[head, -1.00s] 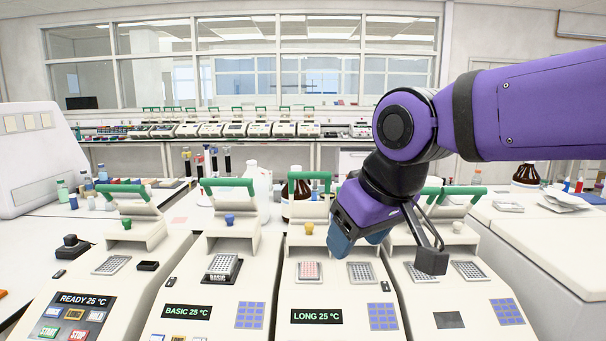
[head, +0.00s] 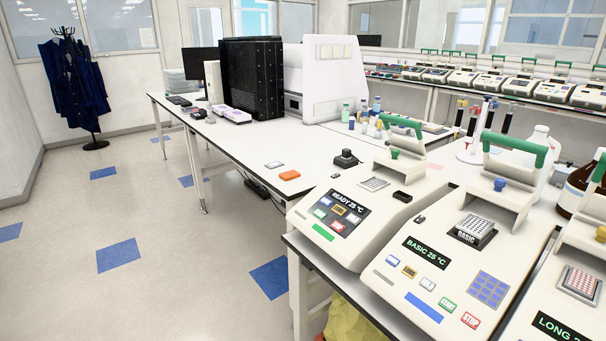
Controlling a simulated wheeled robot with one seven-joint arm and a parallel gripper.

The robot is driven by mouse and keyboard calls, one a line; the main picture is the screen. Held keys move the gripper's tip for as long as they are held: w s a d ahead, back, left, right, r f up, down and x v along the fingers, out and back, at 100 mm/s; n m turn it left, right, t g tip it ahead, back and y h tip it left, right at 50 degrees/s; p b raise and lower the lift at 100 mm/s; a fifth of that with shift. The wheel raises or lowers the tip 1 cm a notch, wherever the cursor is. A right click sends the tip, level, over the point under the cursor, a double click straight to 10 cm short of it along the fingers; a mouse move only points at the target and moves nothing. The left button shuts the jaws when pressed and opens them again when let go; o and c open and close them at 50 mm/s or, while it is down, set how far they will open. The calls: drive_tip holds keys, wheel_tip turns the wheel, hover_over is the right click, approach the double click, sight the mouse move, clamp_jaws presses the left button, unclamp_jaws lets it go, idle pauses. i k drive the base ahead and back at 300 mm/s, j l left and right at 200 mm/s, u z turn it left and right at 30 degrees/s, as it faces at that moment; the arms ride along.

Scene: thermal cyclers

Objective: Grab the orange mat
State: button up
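A small flat orange mat (head: 290,175) lies on the white bench top, near its front edge, left of the thermal cycler that reads READY 25 °C. Nothing lies on the mat. My gripper and arm are outside the picture now, so I cannot see whether the gripper is open or shut.
A small white-grey item (head: 274,165) lies just behind the mat. A black knob-topped device (head: 345,159) stands to its right. The READY cycler (head: 335,215) and BASIC cycler (head: 455,265) fill the right. A black box (head: 252,78) stands farther back. Open floor (head: 180,225) lies left.

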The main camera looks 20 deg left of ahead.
sight(289, 175)
drive_tip(key=i+j, duration=0.25)
drive_tip(key=j, duration=0.25)
drive_tip(key=i+j, duration=0.2)
drive_tip(key=j, duration=0.3)
drive_tip(key=i+j, duration=0.25)
drive_tip(key=j, duration=0.25)
drive_tip(key=i+j, duration=0.25)
drive_tip(key=j, duration=0.3)
drive_tip(key=i+j, duration=0.2)
drive_tip(key=j, duration=0.3)
drive_tip(key=i+j, duration=0.25)
drive_tip(key=j, duration=0.25)
drive_tip(key=i+j, duration=0.2)
drive_tip(key=j, duration=0.3)
drive_tip(key=i+j, duration=0.25)
drive_tip(key=j, duration=0.25)
